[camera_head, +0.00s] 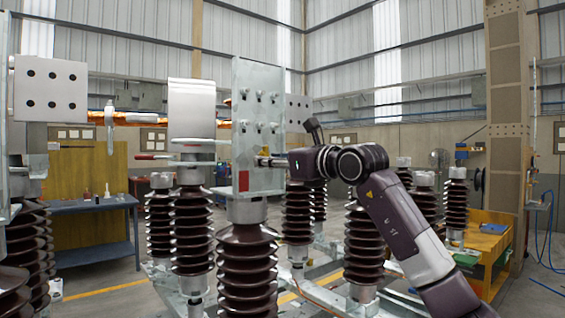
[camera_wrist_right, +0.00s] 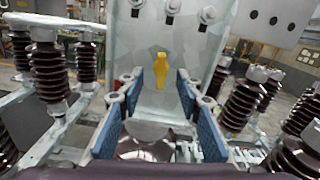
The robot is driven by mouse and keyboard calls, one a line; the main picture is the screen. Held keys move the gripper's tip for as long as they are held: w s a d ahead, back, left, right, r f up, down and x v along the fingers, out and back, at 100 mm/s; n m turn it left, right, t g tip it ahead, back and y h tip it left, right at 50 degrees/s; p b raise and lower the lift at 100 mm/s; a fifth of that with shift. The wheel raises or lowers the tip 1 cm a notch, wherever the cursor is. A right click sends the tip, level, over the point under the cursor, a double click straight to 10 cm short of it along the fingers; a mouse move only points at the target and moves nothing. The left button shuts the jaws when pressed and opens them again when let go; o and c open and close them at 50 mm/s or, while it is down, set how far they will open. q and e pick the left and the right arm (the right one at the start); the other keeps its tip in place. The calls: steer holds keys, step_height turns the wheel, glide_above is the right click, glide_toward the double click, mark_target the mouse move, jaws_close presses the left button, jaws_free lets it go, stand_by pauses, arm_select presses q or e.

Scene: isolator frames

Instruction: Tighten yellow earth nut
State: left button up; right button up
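A yellow piece (camera_wrist_right: 163,66) stands out against the upright pale metal plate (camera_wrist_right: 140,45) in the right wrist view. I cannot tell for sure which is the earth nut. My right gripper (camera_wrist_right: 173,82) is open, its blue-padded fingers on either side below the lower yellow piece, with a visible gap between them. In the head view my right gripper (camera_head: 270,160) is at the right side of the plate (camera_head: 258,85), below the bolts; contact is unclear. My left gripper is not in view.
Ribbed brown insulators (camera_head: 248,270) stand close below and around the plate. Another drilled plate (camera_head: 50,90) is at the left. A blue table (camera_head: 95,205) stands behind at the left, and a yellow workbench (camera_head: 485,255) at the right.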

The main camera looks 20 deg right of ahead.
steer(key=v, duration=1.1)
steer(key=shift+s+d, duration=0.15)
steer(key=shift+s, duration=0.2)
